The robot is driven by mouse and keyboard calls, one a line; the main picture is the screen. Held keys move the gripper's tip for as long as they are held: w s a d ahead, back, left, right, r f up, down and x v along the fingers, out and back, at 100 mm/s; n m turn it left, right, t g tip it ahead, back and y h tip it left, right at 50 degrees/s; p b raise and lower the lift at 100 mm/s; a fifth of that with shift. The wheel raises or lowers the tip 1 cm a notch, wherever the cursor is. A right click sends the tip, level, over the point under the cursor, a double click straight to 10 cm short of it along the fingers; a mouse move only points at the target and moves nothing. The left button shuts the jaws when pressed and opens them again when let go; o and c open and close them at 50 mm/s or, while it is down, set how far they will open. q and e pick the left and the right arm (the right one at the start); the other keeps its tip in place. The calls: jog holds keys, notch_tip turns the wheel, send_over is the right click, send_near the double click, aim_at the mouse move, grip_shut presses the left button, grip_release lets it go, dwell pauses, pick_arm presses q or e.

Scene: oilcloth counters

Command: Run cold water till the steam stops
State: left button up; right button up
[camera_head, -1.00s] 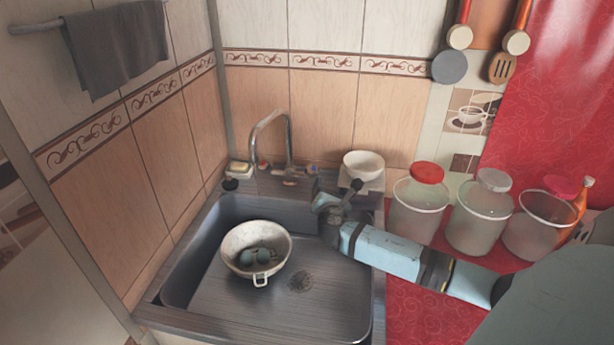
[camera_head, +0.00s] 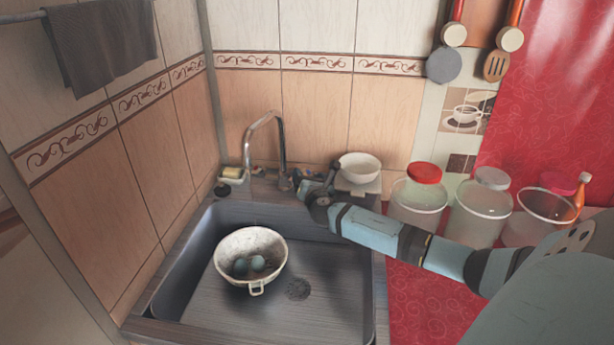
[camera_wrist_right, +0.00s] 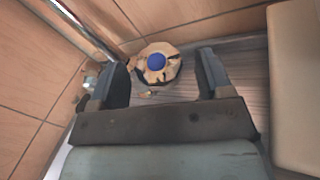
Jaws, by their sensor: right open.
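A pale pot or colander (camera_head: 235,245) with a small handle sits in the grey sink (camera_head: 200,310), holding a few blue-grey egg-like things (camera_head: 257,263). The chrome tap (camera_head: 281,140) arches at the sink's back edge. I cannot make out clear steam or a water stream. My right gripper (camera_head: 308,184) reaches in from the right, beside the tap's base. In the right wrist view, a tan tap knob with a blue centre (camera_wrist_right: 157,62) lies ahead between the open fingers, and I cannot tell whether they touch it. My left gripper is not in view.
A white bowl (camera_head: 360,167) stands close behind my right wrist. Several clear jars (camera_head: 417,203) line the red oilcloth counter (camera_head: 425,310) at the right. Yellow soap (camera_head: 232,172) lies left of the tap. Tiled walls close in the left and back.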

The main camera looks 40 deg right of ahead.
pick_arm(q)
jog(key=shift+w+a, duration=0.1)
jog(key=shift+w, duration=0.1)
pick_arm(e)
jog(key=shift+x, duration=0.85)
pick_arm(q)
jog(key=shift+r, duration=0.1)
pick_arm(e)
jog(key=shift+c, duration=0.5)
jog(key=c, duration=0.8)
jog(key=m+g+h+p, duration=0.1)
jog(key=p, duration=0.1)
jog(key=m+g+h+p, duration=0.1)
jog(key=m+p, duration=0.1)
jog(key=shift+a+r, duration=0.1)
jog(key=shift+r, duration=0.3)
jog(key=shift+m+g+h+p, duration=0.4)
jog(key=shift+m+g+h, duration=0.15)
jog(key=shift+g, duration=0.25)
jog(key=shift+f+m+g+h, duration=0.15)
jog(key=shift+m+g+h, duration=0.15)
jog(key=shift+m, duration=0.25)
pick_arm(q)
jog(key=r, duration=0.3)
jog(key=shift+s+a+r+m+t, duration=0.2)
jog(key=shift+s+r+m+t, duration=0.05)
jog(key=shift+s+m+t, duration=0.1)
pick_arm(e)
jog(key=shift+f+g, duration=0.2)
jog(key=shift+g, duration=0.1)
